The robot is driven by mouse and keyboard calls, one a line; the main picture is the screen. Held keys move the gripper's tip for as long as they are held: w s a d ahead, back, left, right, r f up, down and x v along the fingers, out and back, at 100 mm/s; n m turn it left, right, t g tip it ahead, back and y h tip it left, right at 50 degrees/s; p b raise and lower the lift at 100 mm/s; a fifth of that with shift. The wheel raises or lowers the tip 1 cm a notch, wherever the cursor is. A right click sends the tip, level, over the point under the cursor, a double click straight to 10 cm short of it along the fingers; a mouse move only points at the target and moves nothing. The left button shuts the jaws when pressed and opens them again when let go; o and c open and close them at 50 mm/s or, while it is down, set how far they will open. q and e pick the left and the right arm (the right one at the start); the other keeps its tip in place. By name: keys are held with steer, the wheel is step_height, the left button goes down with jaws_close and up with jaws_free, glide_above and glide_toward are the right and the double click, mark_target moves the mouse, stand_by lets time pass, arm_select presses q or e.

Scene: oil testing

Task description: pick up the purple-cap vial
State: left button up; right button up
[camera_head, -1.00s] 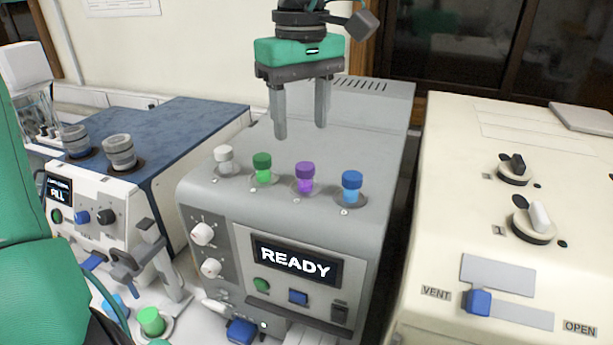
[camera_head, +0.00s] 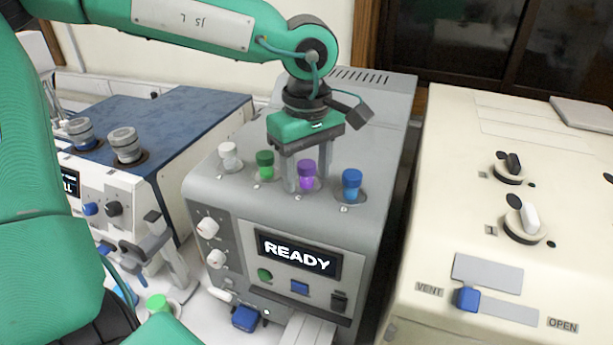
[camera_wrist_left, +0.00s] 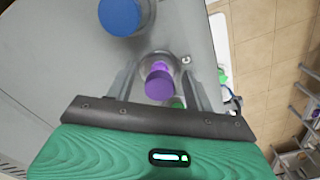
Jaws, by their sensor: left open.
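The purple-cap vial (camera_head: 307,175) stands upright in the top of the grey machine, third from the left in a row of capped vials. My left gripper (camera_head: 305,182) has come down over it with its fingers pointing down. In the left wrist view the purple cap (camera_wrist_left: 159,84) lies between the two open fingers (camera_wrist_left: 160,85), with a gap on both sides. The gripper is open and holds nothing. My right gripper does not show.
The blue-cap vial (camera_head: 352,185) stands close on the right; the green-cap vial (camera_head: 265,165) and white-cap vial (camera_head: 230,155) stand on the left. The grey machine's screen (camera_head: 297,252) reads READY. A cream machine (camera_head: 440,190) stands on the right, a blue-topped one (camera_head: 190,110) on the left.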

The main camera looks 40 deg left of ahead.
arm_select(q)
steer(key=c, duration=1)
steer(key=shift+r, duration=0.1)
steer(key=shift+c, duration=0.2)
